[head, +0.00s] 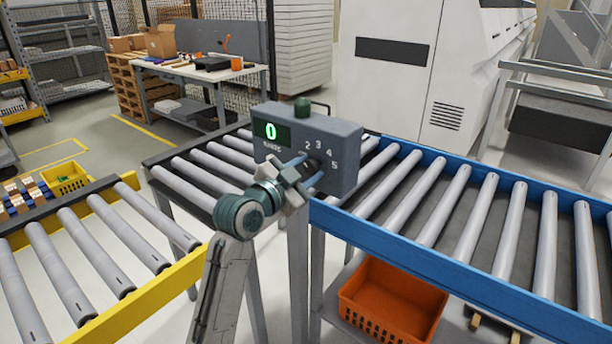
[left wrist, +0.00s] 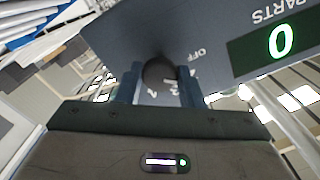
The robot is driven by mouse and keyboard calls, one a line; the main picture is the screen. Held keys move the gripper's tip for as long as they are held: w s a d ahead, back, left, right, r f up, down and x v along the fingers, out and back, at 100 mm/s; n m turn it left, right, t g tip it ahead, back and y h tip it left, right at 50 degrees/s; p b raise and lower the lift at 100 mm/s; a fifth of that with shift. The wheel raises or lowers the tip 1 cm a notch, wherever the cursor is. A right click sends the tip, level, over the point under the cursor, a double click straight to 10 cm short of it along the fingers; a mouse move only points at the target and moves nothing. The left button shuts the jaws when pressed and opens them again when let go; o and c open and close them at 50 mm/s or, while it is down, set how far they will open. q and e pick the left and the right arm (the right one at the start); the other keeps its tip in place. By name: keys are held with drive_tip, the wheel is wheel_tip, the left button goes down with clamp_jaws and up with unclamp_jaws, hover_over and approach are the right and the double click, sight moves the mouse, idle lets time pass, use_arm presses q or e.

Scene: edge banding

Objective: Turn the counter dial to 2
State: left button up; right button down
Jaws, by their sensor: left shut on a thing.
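The grey counter box (head: 342,138) stands at the roller conveyors, with a green "0" on its display (head: 271,131) and the word PARTS below. The numbers 2, 3, 4 and 5 show around the dial (head: 313,164); the lower marks are partly hidden by my gripper. My left gripper (head: 309,172) is at the box front, with its fingers on either side of the dial. In the left wrist view the dark dial knob (left wrist: 159,72) sits between the two blue fingers (left wrist: 159,84), shut on it. OFF is printed beside it; the dial's pointer is not clear. My right gripper is not in view.
A blue-railed roller conveyor (head: 459,263) runs to the right and a yellow-railed one (head: 131,291) lies at left. An orange crate (head: 391,301) sits below the blue rail. A workbench (head: 199,74) stands behind.

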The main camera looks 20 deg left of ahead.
use_arm(q)
drive_tip(key=shift+m, duration=0.6)
drive_tip(key=o, duration=1)
drive_tip(key=shift+s+b, duration=0.1)
drive_tip(key=shift+b, duration=0.2)
drive_tip(key=shift+s+a+f, duration=0.1)
drive_tip(key=shift+s+a, duration=0.1)
drive_tip(key=shift+s, duration=0.1)
drive_tip(key=shift+b+v, duration=1.3)
drive_tip(key=shift+v, duration=3.7)
